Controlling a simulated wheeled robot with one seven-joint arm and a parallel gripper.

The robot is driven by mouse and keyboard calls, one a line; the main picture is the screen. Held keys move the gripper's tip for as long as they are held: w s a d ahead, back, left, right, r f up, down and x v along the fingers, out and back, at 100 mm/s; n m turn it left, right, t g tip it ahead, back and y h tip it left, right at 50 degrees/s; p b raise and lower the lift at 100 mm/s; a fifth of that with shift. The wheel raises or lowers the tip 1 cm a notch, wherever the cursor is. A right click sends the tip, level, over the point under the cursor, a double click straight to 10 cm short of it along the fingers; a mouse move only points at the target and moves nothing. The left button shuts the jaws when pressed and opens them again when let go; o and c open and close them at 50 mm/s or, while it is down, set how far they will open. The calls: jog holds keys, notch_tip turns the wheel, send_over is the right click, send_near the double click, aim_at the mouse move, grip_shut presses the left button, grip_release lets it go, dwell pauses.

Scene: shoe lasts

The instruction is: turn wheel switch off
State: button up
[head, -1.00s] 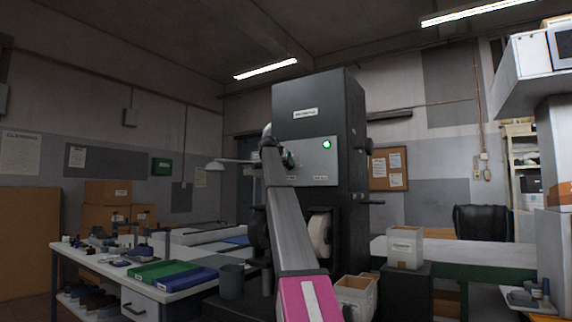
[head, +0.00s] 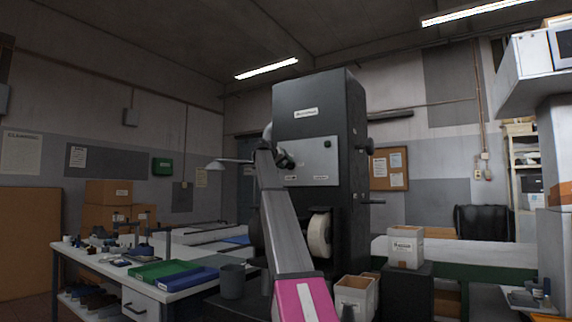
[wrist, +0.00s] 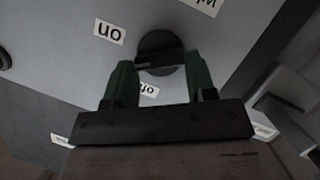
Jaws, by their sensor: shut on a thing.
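The wheel switch (wrist: 161,50) is a dark round knob with a raised bar, on the grey panel (head: 318,150) of the tall dark machine (head: 345,110). In the wrist view its bar lies nearly level across the picture. My gripper (wrist: 160,68) has its two green fingers on either side of the knob and is shut on it. An "on" label (wrist: 109,32) shows upside down at the left. A second label (wrist: 149,89), partly hidden by the gripper, reads like "off". In the head view my gripper (head: 287,160) hides the knob. The panel's small lamp (head: 327,144) is dark.
The machine's pale wheel (head: 319,235) is below the panel, right of my arm. A workbench (head: 185,285) with green and blue trays stands at the left. Cartons (head: 405,247) stand at the lower right. A lamp (head: 228,162) reaches toward the machine from the left.

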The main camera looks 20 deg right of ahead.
jog(key=n, duration=0.1)
jog(key=n+g+h, duration=0.1)
jog(key=n+h, duration=0.1)
jog(key=n, duration=0.1)
jog(key=shift+w+a+f, duration=0.15)
jog(key=shift+w+f, duration=0.05)
jog(key=shift+f, duration=0.1)
jog(key=n+h, duration=0.1)
jog(key=n, duration=0.2)
jog(key=n+h, duration=0.1)
jog(key=shift+f+n+h, duration=0.3)
jog(key=shift+n, duration=0.1)
jog(key=shift+g, duration=0.3)
jog(key=o, duration=0.9)
jog(key=shift+o, duration=0.2)
jog(key=shift+a, duration=0.1)
jog(key=v, duration=1)
jog(key=shift+a, duration=0.3)
jog(key=shift+s, duration=0.1)
